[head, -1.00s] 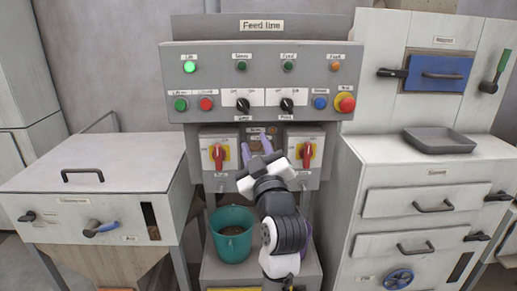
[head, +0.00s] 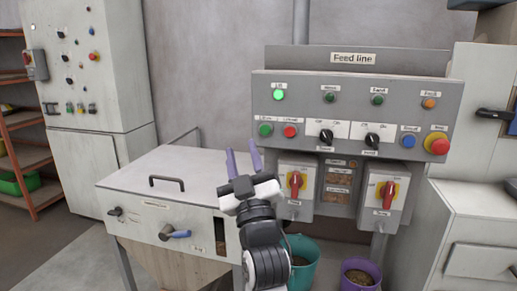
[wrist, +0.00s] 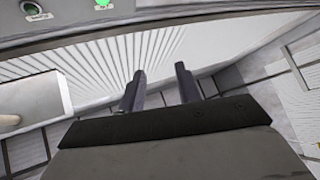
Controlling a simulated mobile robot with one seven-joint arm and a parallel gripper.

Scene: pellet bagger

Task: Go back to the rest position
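My gripper (head: 242,163) is raised in front of the feed line machine, near the right edge of the grey hopper cabinet (head: 150,165). Its two purple fingers stand apart with nothing between them; they also show apart and empty in the wrist view (wrist: 158,92). The Feed line panel (head: 350,110) is to the right of the gripper, with a lit green lamp (head: 279,95) at its upper left. Two red rotary switches on yellow plates, the left one (head: 296,182) and the right one (head: 388,192), sit below the panel.
A teal bucket (head: 303,265) stands partly behind my arm. A purple bucket (head: 360,274) with pellets stands right of it. A tall control cabinet (head: 95,85) and an orange shelf (head: 28,155) are at the left. Some floor (head: 60,250) is clear at the lower left.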

